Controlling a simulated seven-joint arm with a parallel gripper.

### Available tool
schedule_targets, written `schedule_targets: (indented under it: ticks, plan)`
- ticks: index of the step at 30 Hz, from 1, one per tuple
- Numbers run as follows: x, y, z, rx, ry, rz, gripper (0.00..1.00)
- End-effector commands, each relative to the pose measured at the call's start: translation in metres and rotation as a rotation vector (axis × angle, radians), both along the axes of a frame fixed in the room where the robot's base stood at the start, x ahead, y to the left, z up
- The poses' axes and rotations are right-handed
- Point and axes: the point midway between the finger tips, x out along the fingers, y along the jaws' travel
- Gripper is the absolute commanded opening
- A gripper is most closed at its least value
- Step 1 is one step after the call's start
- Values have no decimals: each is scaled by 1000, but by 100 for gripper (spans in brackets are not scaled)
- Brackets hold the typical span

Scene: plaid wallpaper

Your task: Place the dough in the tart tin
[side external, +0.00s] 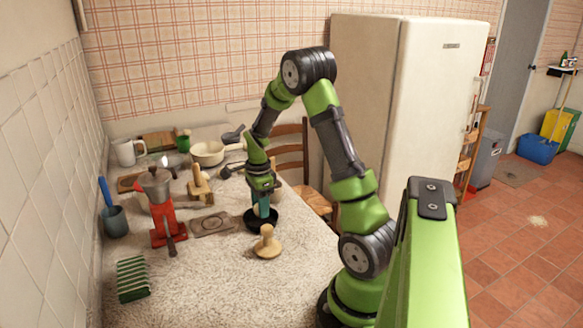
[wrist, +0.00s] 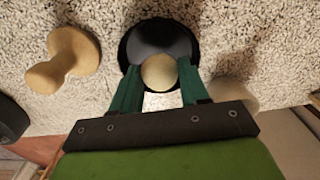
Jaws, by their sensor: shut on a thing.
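The dough (wrist: 159,72) is a pale beige ball between the two green fingertips of my gripper (wrist: 160,84) in the wrist view. My gripper is shut on it. The tart tin (wrist: 134,46) is a dark round dish directly behind the dough in that view. In the side view the tin (side external: 252,224) sits on the counter, with my gripper (side external: 262,212) pointing down over it. The dough is largely hidden by the fingers there. I cannot tell whether the dough touches the tin's bottom.
A wooden mushroom-shaped piece (side external: 267,245) stands close to the tin and also shows in the wrist view (wrist: 66,60). The front counter is clear.

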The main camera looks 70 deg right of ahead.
Motion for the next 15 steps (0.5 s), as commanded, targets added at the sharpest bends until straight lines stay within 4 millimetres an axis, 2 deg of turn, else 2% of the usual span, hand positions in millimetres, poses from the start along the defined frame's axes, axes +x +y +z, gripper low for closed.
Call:
schedule_targets:
  ticks: [3, 6, 15]
  plan:
    - [-1, 0, -19, 4, 4, -2, 15]
    - [-1, 1, -28, 2, 2, -1, 15]
    - [-1, 1, -30, 1, 1, -1, 15]
